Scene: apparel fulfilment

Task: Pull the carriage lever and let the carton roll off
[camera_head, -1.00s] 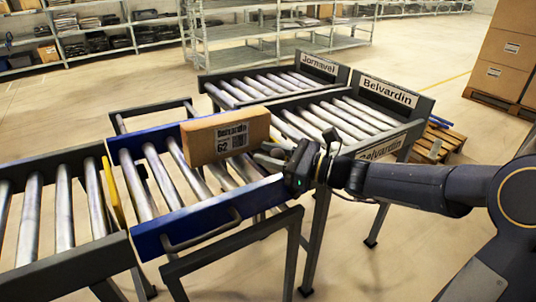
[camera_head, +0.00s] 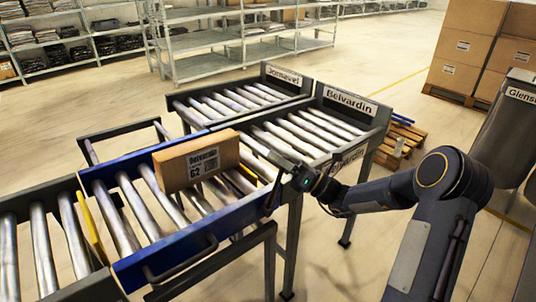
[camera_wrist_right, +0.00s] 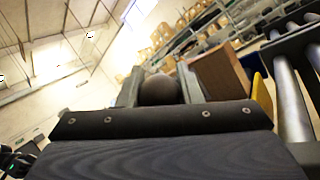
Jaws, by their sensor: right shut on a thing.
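The brown carton (camera_head: 197,163), labelled Belvardin 62, stands on the rollers of the blue-sided carriage (camera_head: 190,236), near its far side. It also shows in the wrist view (camera_wrist_right: 222,74). My right gripper (camera_head: 277,177) is at the carriage's right end, by the near blue side. In the wrist view it is shut on the carriage lever, whose round dark knob (camera_wrist_right: 158,90) shows between the fingers. Most of the lever is hidden. My left gripper is not in view.
The Belvardin lane (camera_head: 312,132) lies beyond the carriage's right end, with the Jornavel lane (camera_head: 225,105) behind it. A feed conveyor (camera_head: 40,250) stands at the left, with a yellow bar (camera_head: 92,228) at the join. Stacked boxes (camera_head: 480,50) stand on a pallet back right.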

